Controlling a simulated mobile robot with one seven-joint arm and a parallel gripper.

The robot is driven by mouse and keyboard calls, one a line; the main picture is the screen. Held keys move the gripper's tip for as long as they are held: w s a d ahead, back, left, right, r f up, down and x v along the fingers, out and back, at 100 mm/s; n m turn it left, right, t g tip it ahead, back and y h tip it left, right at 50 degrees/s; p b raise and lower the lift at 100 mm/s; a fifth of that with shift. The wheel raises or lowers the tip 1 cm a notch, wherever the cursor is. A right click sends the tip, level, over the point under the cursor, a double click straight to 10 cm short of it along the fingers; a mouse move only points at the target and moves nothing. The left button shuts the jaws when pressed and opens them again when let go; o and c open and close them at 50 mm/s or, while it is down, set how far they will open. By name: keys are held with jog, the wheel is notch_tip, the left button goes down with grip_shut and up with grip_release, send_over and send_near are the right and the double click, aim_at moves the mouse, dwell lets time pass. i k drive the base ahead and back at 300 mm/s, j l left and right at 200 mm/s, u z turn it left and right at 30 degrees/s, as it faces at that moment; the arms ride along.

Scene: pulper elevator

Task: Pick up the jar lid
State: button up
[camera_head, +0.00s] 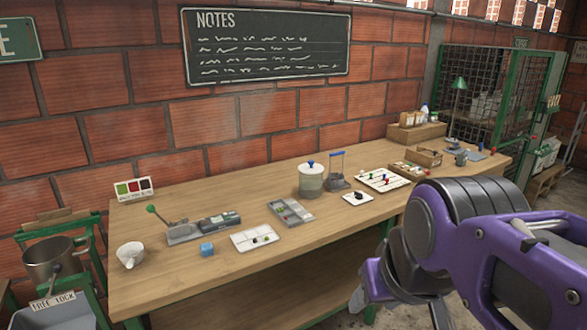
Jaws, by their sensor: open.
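The jar lid (311,168) is a pale disc with a blue knob. It sits on top of a round jar (311,184) with a greenish-grey band, on the wooden workbench (175,285) near the wall. My gripper (398,304) is at the lower right, in front of the bench edge, well to the right of and nearer than the jar. It is open, apart from the lid, and holds nothing that I can see. Part of its fingers is hidden by the purple arm or cut off by the lower frame edge.
The front-centre bench is clear.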

aim_at(311, 168)
jog(key=i+l+u, duration=0.1)
jog(key=u, duration=0.2)
jog(key=l+u, duration=0.1)
jog(key=u, duration=0.2)
jog(key=i+l+u, duration=0.25)
jog(key=l, duration=0.3)
jog(key=i+l+u, duration=0.15)
jog(key=i+l, duration=0.1)
jog(key=l, duration=0.5)
jog(key=i+l+u, duration=0.15)
jog(key=l, duration=1)
jog(key=i+u, duration=0.05)
